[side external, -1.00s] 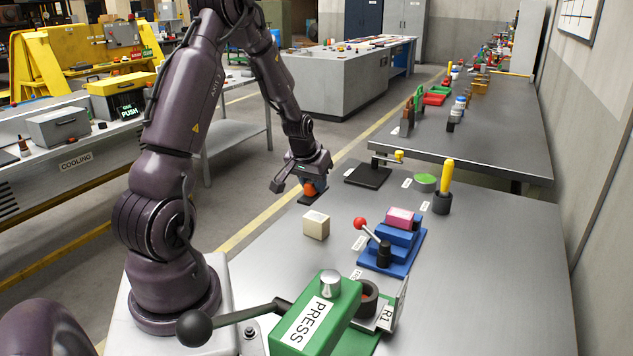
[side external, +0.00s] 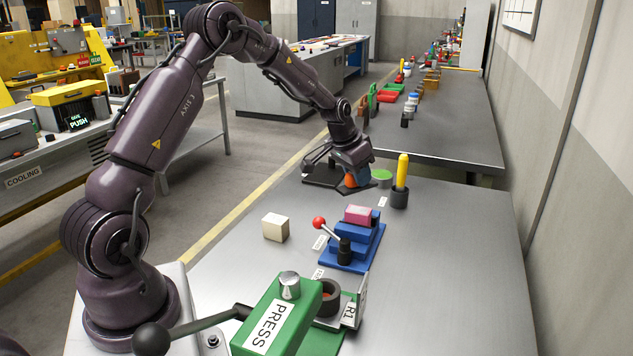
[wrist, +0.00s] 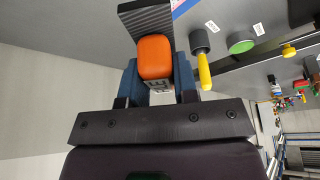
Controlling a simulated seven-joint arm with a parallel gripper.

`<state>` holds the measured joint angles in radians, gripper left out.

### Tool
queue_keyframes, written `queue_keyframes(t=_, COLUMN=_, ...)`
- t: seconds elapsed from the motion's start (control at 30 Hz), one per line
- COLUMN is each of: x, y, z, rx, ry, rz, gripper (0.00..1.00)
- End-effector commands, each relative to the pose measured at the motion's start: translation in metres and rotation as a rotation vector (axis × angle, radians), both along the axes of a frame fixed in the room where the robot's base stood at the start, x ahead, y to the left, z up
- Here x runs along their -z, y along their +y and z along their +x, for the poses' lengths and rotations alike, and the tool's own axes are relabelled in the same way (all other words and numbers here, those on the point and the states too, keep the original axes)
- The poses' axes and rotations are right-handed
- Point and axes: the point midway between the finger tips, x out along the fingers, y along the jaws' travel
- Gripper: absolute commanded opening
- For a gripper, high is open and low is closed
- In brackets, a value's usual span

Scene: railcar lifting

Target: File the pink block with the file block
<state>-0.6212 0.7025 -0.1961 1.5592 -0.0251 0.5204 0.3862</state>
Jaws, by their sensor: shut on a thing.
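The pink block (side external: 357,214) sits on top of the blue vise (side external: 352,247), which has a red-knobbed lever, in the side external view. My gripper (side external: 352,177) is shut on the file block, holding it by its orange grip (wrist: 155,57) between the blue fingers. The file block's dark ridged plate (wrist: 145,20) shows beyond the grip in the wrist view. In the side external view my gripper is above the bench, behind and slightly left of the pink block and apart from it. The file block is mostly hidden there.
A cream cube (side external: 276,227) lies left of the vise. A green press (side external: 285,315) stands in front. A yellow-handled tool in a black cup (side external: 399,196) and a green disc (side external: 381,178) stand behind right. A black plate (side external: 322,178) is partly hidden by my gripper.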

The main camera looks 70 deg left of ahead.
Motion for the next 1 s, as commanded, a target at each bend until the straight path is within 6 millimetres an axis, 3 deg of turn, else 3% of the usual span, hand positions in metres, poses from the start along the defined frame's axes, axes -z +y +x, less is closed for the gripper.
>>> queue_keyframes(t=0.1, x=-0.011, y=0.0, z=0.007, rx=0.086, ry=-0.002, rz=0.001, gripper=0.09)
queue_keyframes(t=0.37, x=-0.004, y=-0.002, z=0.004, rx=0.132, ry=0.001, rz=0.0, gripper=0.09)
queue_keyframes(t=1.0, x=0.052, y=-0.002, z=0.004, rx=0.129, ry=0.001, rz=0.0, gripper=0.09)
